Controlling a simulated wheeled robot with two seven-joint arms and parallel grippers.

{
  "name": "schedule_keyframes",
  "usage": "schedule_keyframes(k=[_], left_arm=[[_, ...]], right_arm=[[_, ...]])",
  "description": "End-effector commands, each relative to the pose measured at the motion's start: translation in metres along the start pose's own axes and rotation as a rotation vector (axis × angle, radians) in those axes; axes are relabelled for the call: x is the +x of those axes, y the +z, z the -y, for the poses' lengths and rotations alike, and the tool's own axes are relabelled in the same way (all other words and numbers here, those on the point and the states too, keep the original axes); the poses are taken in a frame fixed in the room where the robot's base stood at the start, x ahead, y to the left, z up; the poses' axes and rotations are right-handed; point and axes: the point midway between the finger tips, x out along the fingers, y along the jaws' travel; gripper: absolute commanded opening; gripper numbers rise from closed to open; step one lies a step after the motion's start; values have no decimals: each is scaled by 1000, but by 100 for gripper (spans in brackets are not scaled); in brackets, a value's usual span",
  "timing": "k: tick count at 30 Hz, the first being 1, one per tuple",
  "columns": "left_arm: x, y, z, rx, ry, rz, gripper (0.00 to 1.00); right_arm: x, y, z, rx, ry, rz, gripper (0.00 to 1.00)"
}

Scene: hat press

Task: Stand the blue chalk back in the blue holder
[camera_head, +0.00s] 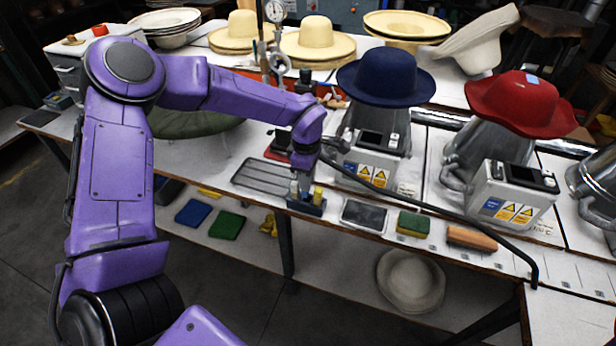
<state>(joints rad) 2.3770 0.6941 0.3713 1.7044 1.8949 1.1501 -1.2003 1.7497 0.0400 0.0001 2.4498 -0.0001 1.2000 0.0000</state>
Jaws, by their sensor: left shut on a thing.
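The blue holder (306,208) is a small dark blue block near the front edge of the table. A yellow chalk (318,194) stands upright in its right part. My left gripper (301,183) points down right over the holder's left and middle part. It is shut on a thin piece that I take to be the blue chalk, mostly hidden by the fingers. I cannot tell whether its lower end is inside the holder or just above it. My right gripper is not in view.
A wire rack (262,178) lies left of the holder and a dark slate (363,215) lies right of it. A green-yellow sponge (413,223) and a wooden brush (471,238) are further right. Hat presses with a blue hat (386,75) and red hat (520,103) stand behind.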

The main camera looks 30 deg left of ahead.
Motion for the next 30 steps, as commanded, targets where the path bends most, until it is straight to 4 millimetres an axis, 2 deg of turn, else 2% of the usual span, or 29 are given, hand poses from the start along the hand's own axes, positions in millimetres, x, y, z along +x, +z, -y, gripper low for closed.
schedule_keyframes(k=[30], left_arm=[[2,4,-1,3,1,0,0]], right_arm=[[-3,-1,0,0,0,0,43]])
